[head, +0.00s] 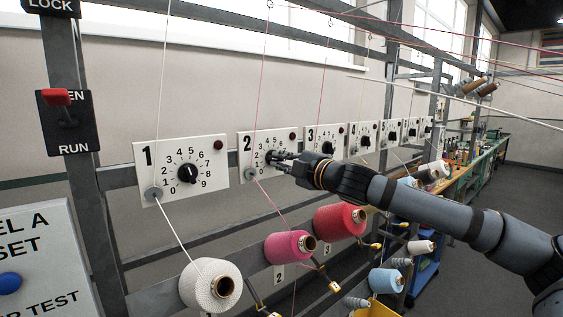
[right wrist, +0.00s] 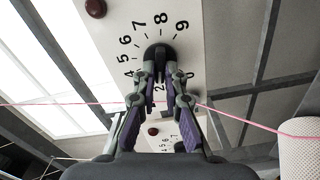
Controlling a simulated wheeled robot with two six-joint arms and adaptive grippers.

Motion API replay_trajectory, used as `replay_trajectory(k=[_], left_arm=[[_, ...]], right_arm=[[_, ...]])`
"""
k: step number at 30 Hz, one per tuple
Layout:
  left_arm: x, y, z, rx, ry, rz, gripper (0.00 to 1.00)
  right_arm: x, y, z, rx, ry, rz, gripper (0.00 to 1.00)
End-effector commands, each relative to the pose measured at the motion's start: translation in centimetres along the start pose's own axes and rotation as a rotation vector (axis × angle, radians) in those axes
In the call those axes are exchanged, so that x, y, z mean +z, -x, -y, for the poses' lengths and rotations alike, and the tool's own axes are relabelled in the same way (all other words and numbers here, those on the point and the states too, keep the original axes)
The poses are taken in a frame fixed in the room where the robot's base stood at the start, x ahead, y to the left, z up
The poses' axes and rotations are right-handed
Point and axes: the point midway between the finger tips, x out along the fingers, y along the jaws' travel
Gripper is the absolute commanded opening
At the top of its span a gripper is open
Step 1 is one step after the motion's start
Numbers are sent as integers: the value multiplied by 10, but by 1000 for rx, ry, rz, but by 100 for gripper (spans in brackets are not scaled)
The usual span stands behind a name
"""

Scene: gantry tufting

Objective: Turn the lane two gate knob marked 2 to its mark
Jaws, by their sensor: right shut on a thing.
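The white lane two plate (head: 245,139), marked 2, is left of centre in the head view, with a number dial and a dark red button. Its black gate knob (right wrist: 159,50) is at the middle of the dial in the right wrist view. My right gripper (head: 280,158) reaches in from the right and is shut on this knob. In the right wrist view the two purple-padded fingers (right wrist: 160,76) close on either side of it. The fingers hide part of the dial, and I cannot tell where the knob points. My left gripper is not in view.
The lane one plate (head: 208,150) with its knob (head: 187,173) is to the left, the lane three plate (head: 325,135) to the right. A pink thread (right wrist: 240,118) runs past the fingers. Yarn cones hang below, including a magenta one (head: 283,248) and a red one (head: 335,222).

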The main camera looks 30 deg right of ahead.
Motion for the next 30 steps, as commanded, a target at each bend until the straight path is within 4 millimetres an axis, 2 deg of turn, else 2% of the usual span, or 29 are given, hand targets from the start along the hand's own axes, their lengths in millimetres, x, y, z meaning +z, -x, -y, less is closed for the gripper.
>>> replay_trajectory(k=[6, 7, 12, 23, 30], left_arm=[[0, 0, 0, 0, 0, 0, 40], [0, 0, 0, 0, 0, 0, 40], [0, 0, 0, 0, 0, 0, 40], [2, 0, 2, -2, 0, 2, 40], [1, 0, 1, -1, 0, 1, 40]], right_arm=[[0, 0, 0, -1, -1, 0, 0], [0, 0, 0, -1, -1, 0, 12], [0, 0, 0, -1, -1, 0, 33], [0, 0, -2, 0, 2, 3, 33], [-4, 0, -22, 1, 12, 6, 33]])
